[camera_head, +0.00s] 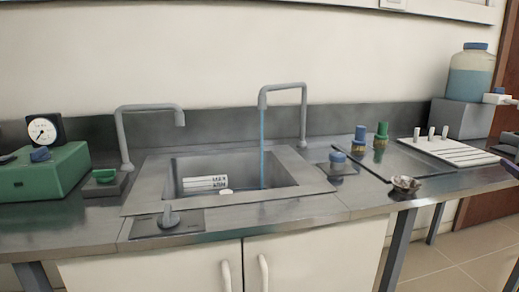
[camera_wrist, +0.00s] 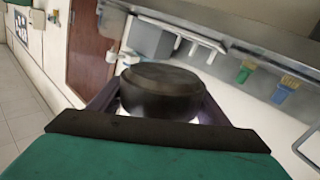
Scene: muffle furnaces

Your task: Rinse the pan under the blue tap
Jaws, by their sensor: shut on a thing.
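The pan (camera_wrist: 160,90) is a dark, round, shallow vessel in the middle of the wrist view. My gripper (camera_wrist: 158,104) is shut on it, with its dark purple fingers on either side. In the head view only a dark and purple part shows at the right edge, too cut off to tell what it is. The blue tap (camera_head: 304,110) is the right-hand spout over the sink, with a blue knob (camera_head: 337,157) on the counter beside it. A thin blue stream (camera_head: 262,150) falls from it into the sink (camera_head: 285,196). The pan is not under this stream.
A second tap (camera_head: 122,140) with a green knob (camera_head: 104,175) stands left, with no stream. A small crumpled bowl (camera_head: 405,184) sits near the front edge. A pegged white rack (camera_head: 450,151), blue and green valves (camera_head: 381,133) and a large bottle (camera_head: 470,75) stand right. A green box (camera_head: 45,172) is left.

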